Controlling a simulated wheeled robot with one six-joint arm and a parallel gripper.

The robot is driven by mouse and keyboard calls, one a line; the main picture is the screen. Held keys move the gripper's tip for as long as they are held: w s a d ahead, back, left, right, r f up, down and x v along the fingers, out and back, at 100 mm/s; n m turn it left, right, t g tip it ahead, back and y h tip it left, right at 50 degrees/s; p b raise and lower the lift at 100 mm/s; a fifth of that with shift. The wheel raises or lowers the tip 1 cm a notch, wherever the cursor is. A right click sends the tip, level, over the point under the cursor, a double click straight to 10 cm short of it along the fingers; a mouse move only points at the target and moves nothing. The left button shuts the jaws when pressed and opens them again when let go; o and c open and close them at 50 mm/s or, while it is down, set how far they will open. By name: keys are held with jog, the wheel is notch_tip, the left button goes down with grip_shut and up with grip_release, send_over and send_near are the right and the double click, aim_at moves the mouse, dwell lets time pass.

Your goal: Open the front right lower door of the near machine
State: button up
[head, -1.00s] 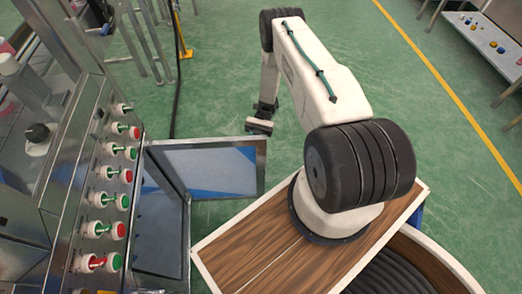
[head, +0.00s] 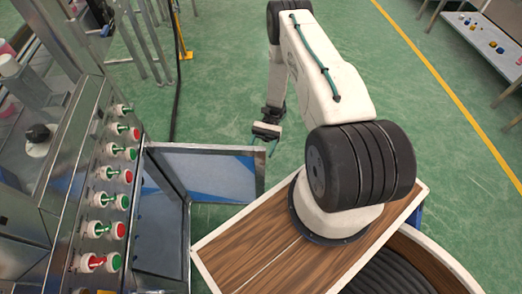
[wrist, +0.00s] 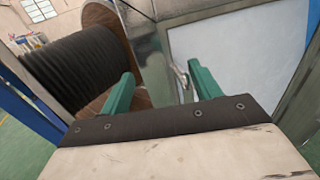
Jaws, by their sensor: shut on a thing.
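The lower door (head: 210,162) of the near machine (head: 85,170) stands swung out from the frame, with a metal rim and a bluish inner panel. The opening beside it shows a shiny interior (head: 160,232). My gripper (head: 268,140) is at the door's free upper corner. In the wrist view the two green fingers of my gripper (wrist: 162,76) stand either side of the door's metal edge (wrist: 150,50). A small metal handle (wrist: 183,77) shows close to the right finger. My gripper is shut on the handle; the exact contact is hard to see.
Red and green knobs (head: 110,203) line the machine's front above the opening. My base stands right beside the door, with little room between them. Green floor (head: 400,90) is clear beyond my arm. A bench (head: 490,40) with small items stands at the far right.

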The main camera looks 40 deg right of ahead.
jog(key=shift+w+d, duration=0.55)
jog(key=shift+w, duration=0.2)
jog(key=shift+w+d, duration=0.55)
jog(key=shift+w, duration=0.15)
jog(key=shift+c, duration=0.3)
jog(key=shift+w+d, duration=0.4)
jog(key=shift+w, duration=0.35)
jog(key=shift+c, duration=1.2)
jog(key=shift+w+d+f, duration=0.1)
jog(key=shift+w+d, duration=0.35)
jog(key=shift+c, duration=0.3)
jog(key=shift+w+d, duration=0.1)
jog(key=shift+w, duration=0.45)
jog(key=shift+c, duration=0.3)
